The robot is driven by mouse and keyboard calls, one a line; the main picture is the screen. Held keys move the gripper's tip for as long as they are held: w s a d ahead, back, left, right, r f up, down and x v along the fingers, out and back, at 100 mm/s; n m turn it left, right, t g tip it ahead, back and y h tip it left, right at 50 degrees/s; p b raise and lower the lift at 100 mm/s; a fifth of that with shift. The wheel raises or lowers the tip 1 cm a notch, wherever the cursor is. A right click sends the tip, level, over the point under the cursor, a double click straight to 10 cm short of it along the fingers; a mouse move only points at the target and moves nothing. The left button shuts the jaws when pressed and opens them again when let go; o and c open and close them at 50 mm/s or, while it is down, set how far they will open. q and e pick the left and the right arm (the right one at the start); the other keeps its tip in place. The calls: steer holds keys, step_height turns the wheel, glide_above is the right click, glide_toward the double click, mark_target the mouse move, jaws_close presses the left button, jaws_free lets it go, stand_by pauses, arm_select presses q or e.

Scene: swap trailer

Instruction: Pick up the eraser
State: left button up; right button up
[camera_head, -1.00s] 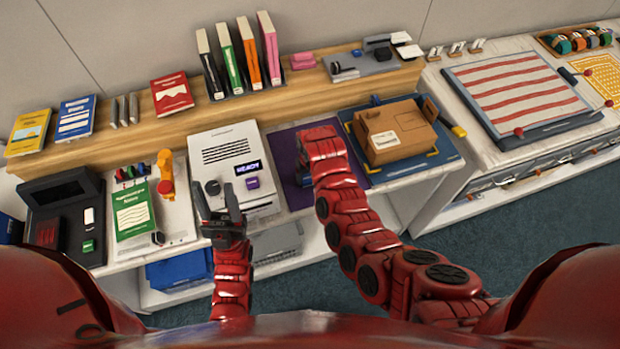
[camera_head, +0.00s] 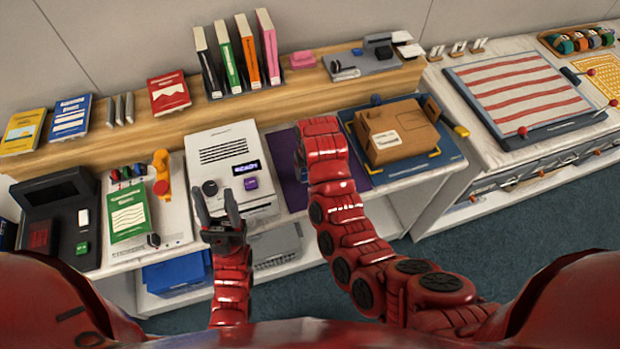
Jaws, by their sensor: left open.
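A small pink block (camera_head: 302,60), which looks like an eraser, lies on the wooden shelf right of the upright books. A small dark block (camera_head: 153,240) by the green booklet could also be an eraser; it is too small to tell. My left gripper (camera_head: 217,205) is open and empty, in front of the white machine and well apart from both blocks. My right arm reaches up over the purple mat; its gripper is hidden behind the arm's end.
The white machine (camera_head: 222,147) with a lit display stands mid-counter. A cardboard box (camera_head: 397,134) sits on a blue mat to the right. Upright books (camera_head: 249,55) stand on the wooden shelf (camera_head: 330,87). A black device (camera_head: 54,222) is at the left.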

steer(key=s+b, duration=0.1)
steer(key=s, duration=0.4)
steer(key=shift+s, duration=0.2)
steer(key=shift+s+r+p, duration=0.25)
steer(key=shift+s+p, duration=0.2)
steer(key=shift+s, duration=0.2)
steer(key=shift+s+r+p, duration=0.2)
steer(key=shift+s+p, duration=0.25)
steer(key=shift+s, duration=0.15)
steer(key=s+p, duration=0.1)
steer(key=s, duration=0.7)
steer(key=shift+r, duration=0.15)
